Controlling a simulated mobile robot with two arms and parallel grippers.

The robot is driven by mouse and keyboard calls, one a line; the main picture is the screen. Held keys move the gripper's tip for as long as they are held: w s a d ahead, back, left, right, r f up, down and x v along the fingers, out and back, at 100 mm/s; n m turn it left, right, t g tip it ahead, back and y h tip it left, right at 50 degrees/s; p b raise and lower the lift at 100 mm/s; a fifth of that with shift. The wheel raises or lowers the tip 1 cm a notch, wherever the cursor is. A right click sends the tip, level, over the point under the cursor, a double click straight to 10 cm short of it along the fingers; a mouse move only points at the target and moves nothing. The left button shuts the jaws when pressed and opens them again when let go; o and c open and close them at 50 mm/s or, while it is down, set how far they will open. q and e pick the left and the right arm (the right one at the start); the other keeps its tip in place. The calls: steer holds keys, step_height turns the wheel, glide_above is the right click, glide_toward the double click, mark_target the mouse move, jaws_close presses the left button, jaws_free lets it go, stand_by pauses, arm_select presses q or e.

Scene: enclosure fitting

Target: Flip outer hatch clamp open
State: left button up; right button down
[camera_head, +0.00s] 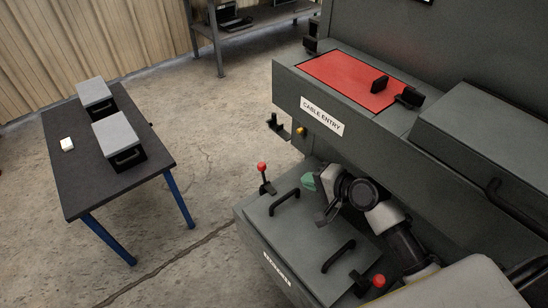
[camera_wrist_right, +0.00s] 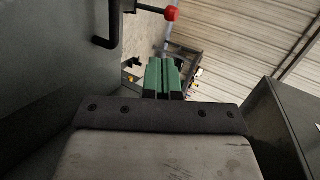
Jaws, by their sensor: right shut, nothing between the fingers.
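The outer hatch (camera_head: 300,235) is a grey sloping panel with two black handles at the lower front of the enclosure. One clamp (camera_head: 263,178) with a red knob stands up at its upper left corner; it also shows at the top of the wrist view (camera_wrist_right: 171,13). A second red-knobbed clamp (camera_head: 378,281) is at the lower right. My right gripper (camera_head: 307,181) is over the hatch's upper edge, to the right of the first clamp and apart from it. Its green fingers (camera_wrist_right: 163,76) are together and empty. My left gripper is not in view.
Hatch handles (camera_head: 285,201) and (camera_head: 338,256) stick up near my right arm. The CABLE ENTRY ledge (camera_head: 321,116) rises behind, with a red panel (camera_head: 350,80) on top. A dark table (camera_head: 75,185) with two grey-lidded boxes stands left, across open floor.

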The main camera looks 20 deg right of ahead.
steer(key=x, duration=0.4)
steer(key=p+x, duration=0.1)
steer(key=x, duration=0.2)
steer(key=a+r+p+x, duration=0.1)
steer(key=x, duration=0.3)
steer(key=shift+w+a, duration=0.1)
steer(key=shift+w, duration=0.25)
steer(key=shift+x, duration=0.8)
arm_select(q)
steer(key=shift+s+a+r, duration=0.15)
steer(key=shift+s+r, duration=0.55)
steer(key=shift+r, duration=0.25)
arm_select(e)
steer(key=shift+w, duration=0.1)
